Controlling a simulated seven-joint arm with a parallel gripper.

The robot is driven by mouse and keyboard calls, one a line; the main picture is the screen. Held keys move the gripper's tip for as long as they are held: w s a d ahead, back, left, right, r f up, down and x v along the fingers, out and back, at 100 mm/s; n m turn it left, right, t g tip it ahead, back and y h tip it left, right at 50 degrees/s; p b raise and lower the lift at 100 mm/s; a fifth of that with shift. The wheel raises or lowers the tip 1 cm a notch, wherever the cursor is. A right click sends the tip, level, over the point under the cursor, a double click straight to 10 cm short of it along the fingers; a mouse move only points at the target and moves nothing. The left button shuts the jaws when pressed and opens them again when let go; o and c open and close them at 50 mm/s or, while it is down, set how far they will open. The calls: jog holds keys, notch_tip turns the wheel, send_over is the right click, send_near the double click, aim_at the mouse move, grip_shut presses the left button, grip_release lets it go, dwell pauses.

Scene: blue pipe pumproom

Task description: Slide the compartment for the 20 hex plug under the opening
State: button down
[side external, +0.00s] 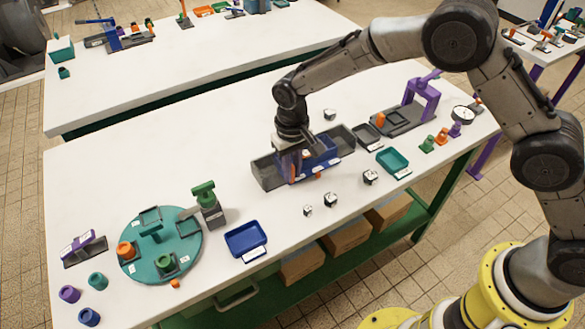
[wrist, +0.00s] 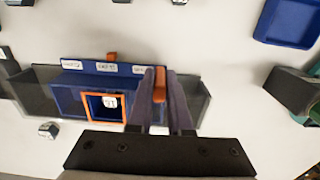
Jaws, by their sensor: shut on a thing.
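A blue slider (side external: 322,150) with white labels sits in a long dark grey trough (side external: 268,172) on the white table. In the wrist view the blue slider (wrist: 65,98) has compartments, and an orange square frame (wrist: 86,108) surrounds an opening. A pale piece with a dark mark (wrist: 110,101) shows inside that opening. My gripper (wrist: 160,88) is shut on an upright orange tab (wrist: 160,78), to the right of the frame. In the side view my gripper (side external: 297,178) points down at the trough and hides part of the slider. The label writing is too small to read.
Small dark and white blocks (side external: 330,199) lie in front of the trough. A blue tray (side external: 245,239) and a teal round plate (side external: 160,245) stand to the left. A teal tray (side external: 392,160) and a purple fixture (side external: 422,92) stand to the right.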

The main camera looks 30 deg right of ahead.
jog(key=a, duration=0.5)
jog(key=shift+a+r, duration=0.1)
jog(key=shift+a, duration=0.25)
jog(key=c, duration=0.9)
grip_release()
jog(key=shift+o, duration=0.3)
jog(key=shift+r, duration=0.1)
notch_tip(320, 180, up, 14)
jog(key=shift+f, duration=0.2)
